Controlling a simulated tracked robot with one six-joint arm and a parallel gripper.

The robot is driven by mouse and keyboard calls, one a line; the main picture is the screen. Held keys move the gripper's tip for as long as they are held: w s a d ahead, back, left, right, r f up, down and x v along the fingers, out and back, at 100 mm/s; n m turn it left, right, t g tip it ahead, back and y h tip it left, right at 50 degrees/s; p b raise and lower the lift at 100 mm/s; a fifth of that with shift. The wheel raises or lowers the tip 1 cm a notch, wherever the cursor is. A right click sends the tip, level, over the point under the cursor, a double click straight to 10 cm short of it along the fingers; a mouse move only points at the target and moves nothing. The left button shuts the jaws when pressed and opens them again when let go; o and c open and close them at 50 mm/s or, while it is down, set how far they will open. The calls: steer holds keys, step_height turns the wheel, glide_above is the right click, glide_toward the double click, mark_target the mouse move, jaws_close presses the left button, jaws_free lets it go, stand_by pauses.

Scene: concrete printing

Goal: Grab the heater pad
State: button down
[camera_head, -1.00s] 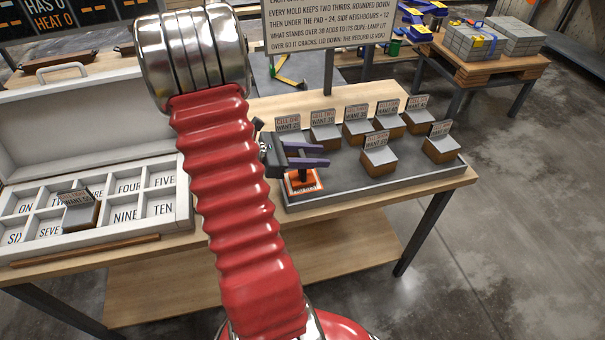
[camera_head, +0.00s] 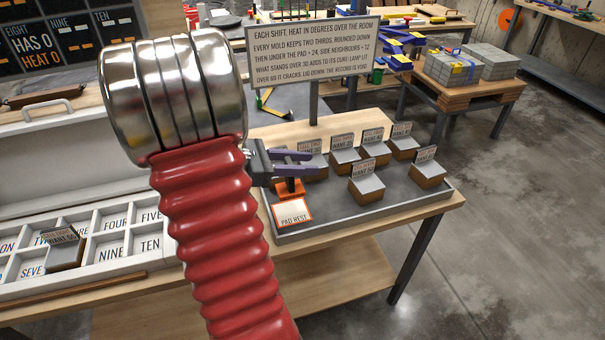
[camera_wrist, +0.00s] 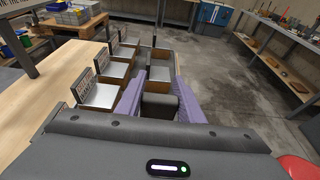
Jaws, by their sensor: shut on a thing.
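The heater pad (camera_head: 289,188) is a small orange slab with a dark upright handle. My gripper (camera_head: 312,163) has purple fingers, closed on the handle. The pad hangs upright just above and behind the pad rest (camera_head: 292,212), a white orange-edged card lettered PAD REST on the grey tray. In the wrist view my gripper (camera_wrist: 160,80) shows the dark handle (camera_wrist: 160,106) between its fingers; the orange slab is hidden there.
Several labelled molds, one of them a mold (camera_head: 367,189) at the front, stand on the grey tray (camera_head: 330,222) right of the pad. A white lidded box (camera_head: 115,272) with numbered cells is at left, holding one mold (camera_head: 64,250). A sign (camera_head: 312,50) rises behind.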

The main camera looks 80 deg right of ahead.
steer(key=shift+r, duration=0.95)
